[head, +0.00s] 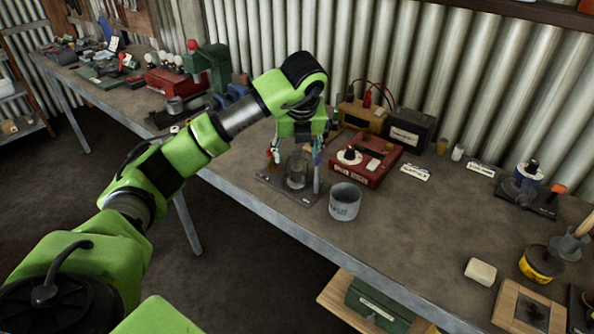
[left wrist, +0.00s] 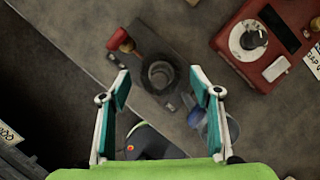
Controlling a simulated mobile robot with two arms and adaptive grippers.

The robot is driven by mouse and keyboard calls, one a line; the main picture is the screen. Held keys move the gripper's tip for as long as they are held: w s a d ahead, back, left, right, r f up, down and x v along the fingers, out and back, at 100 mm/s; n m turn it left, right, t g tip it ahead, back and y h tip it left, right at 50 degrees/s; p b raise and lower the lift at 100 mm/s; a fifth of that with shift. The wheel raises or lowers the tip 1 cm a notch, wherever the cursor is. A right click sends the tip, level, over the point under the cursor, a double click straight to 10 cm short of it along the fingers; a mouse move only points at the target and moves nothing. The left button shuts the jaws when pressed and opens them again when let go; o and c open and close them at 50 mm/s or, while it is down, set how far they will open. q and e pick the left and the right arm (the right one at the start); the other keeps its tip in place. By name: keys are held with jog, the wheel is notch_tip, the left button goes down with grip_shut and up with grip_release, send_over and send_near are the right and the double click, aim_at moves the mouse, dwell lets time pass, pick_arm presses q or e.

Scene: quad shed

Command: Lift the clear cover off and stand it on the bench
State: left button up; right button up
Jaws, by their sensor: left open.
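The clear cover (head: 298,172) is a see-through cylinder standing upright on a dark base plate (head: 272,186) on the bench. It also shows in the left wrist view as a round rim (left wrist: 160,74) between the fingers. My left gripper (head: 296,167) points down over it, open, with one finger on each side. In the left wrist view my left gripper (left wrist: 158,82) shows gaps between both fingers and the cover. I cannot tell how far down the fingers reach. My right gripper is not in view.
A grey labelled cup (head: 345,204) stands close to the right of the base plate. A red box (head: 378,172) with a white dial is behind it. The bench (head: 420,225) is bare to the right of the cup. The bench's front edge runs close to the plate.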

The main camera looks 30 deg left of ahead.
aim_at(296, 163)
pick_arm(q)
jog(key=shift+p+x, duration=0.5)
jog(key=shift+x, duration=0.5)
jog(key=p+x, duration=0.1)
jog(key=x, duration=0.2)
jog(key=shift+w+a+f, duration=0.15)
jog(key=shift+a+f, duration=0.05)
jog(key=shift+w+f, duration=0.1)
jog(key=shift+f, duration=0.05)
jog(key=c, duration=1)
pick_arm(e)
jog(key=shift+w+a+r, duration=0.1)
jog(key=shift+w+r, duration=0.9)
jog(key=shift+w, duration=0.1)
